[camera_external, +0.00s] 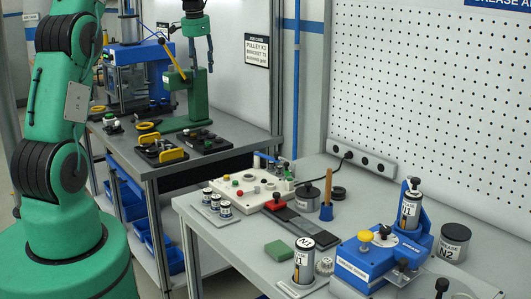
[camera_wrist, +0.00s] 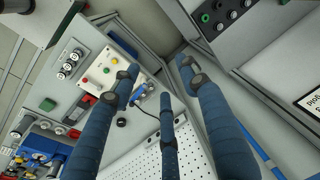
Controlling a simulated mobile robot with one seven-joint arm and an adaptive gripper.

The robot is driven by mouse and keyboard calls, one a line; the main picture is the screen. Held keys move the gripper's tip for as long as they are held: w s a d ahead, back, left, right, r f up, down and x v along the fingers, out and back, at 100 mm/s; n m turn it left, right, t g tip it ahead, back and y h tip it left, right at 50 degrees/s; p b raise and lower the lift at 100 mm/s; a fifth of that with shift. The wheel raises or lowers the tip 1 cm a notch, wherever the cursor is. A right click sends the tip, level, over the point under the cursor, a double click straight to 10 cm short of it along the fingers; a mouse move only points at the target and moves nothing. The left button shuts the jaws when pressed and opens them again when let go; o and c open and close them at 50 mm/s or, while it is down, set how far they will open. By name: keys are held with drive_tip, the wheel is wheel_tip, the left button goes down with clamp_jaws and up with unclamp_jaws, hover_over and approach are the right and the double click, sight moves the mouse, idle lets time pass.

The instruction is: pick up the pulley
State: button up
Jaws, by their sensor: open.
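I cannot pick out the pulley for certain. A small grey ribbed wheel (camera_external: 325,266) on the near bench, right of a can marked N1 (camera_external: 303,262), may be it, but its shape is too small to tell. A sign reading PULLEY K1 (camera_external: 257,50) hangs behind the far bench. My gripper (camera_external: 203,60) is high above the far bench, near the green press, and well away from the near bench. In the wrist view my gripper (camera_wrist: 160,80) shows three blue fingers spread apart with nothing between them.
The near bench (camera_external: 235,240) holds a control box (camera_external: 250,192), several small cans, a blue greasing fixture (camera_external: 365,262) and a can marked N2 (camera_external: 453,242). The far bench (camera_external: 225,135) carries a green press (camera_external: 190,112) and black fixtures with yellow parts. A pegboard (camera_external: 430,90) backs the near bench.

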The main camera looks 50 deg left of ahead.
drive_tip(key=s+a+f, duration=0.3)
drive_tip(key=a+f, duration=0.5)
drive_tip(key=a, duration=0.2)
drive_tip(key=s+a+f+g+p, duration=0.1)
drive_tip(key=s+a+f, duration=0.2)
drive_tip(key=a+f, duration=0.6)
drive_tip(key=s+a+f+h+p, duration=0.1)
drive_tip(key=s+a+f, duration=0.2)
drive_tip(key=a+f, duration=0.5)
drive_tip(key=a, duration=0.4)
drive_tip(key=shift+s+f, duration=0.2)
drive_tip(key=shift+f, duration=0.05)
drive_tip(key=shift+a, duration=0.1)
hover_over(152, 151)
drive_tip(key=shift+w+a+f, duration=0.1)
drive_tip(key=shift+a+f, duration=0.05)
drive_tip(key=shift+f, duration=2)
drive_tip(key=shift+w+a+f, duration=0.1)
drive_tip(key=shift+f, duration=2)
drive_tip(key=shift+f, duration=0.1)
drive_tip(key=shift+d+f, duration=0.1)
drive_tip(key=shift+f, duration=2.4)
drive_tip(key=c, duration=0.9)
